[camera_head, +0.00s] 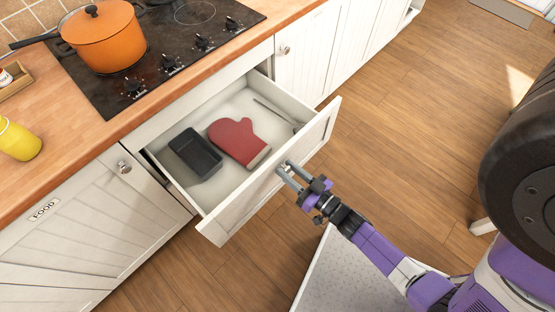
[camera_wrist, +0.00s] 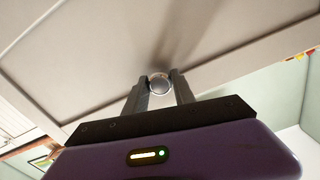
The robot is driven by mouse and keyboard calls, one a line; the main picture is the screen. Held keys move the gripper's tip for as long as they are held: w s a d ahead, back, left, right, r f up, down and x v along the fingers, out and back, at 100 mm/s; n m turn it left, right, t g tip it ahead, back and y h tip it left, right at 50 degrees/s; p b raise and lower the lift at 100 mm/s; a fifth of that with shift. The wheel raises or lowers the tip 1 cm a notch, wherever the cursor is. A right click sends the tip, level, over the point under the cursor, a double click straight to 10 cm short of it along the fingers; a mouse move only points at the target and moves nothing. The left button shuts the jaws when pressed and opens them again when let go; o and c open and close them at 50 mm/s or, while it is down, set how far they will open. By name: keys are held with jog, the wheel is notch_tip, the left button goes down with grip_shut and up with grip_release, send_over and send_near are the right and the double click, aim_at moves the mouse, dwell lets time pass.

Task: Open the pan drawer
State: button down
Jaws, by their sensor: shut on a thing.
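The pan drawer (camera_head: 272,185) is pulled well out from under the cooktop in the head view. Inside it lie a dark loaf pan (camera_head: 195,155), a red oven mitt (camera_head: 238,141) and a thin utensil (camera_head: 277,113). My gripper (camera_head: 288,171) is at the middle of the drawer's front, shut on its round knob. In the wrist view the silver knob (camera_wrist: 159,84) sits between my two fingers (camera_wrist: 159,92), with the pale drawer front (camera_wrist: 75,65) behind it. In the head view the knob is mostly hidden by the fingers.
An orange pot (camera_head: 102,40) stands on the black cooktop (camera_head: 165,60) above the drawer. A yellow container (camera_head: 17,140) is on the wooden counter. Closed cabinets flank the drawer. Wooden floor (camera_head: 400,120) is open to the right.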

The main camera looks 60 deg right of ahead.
jog(key=shift+s+a, duration=0.15)
jog(key=shift+s, duration=0.5)
jog(key=c, duration=1)
grip_release()
jog(key=shift+c, duration=0.2)
jog(key=b+v, duration=0.1)
jog(key=v, duration=0.6)
jog(key=shift+s, duration=0.4)
jog(key=shift+a, duration=0.15)
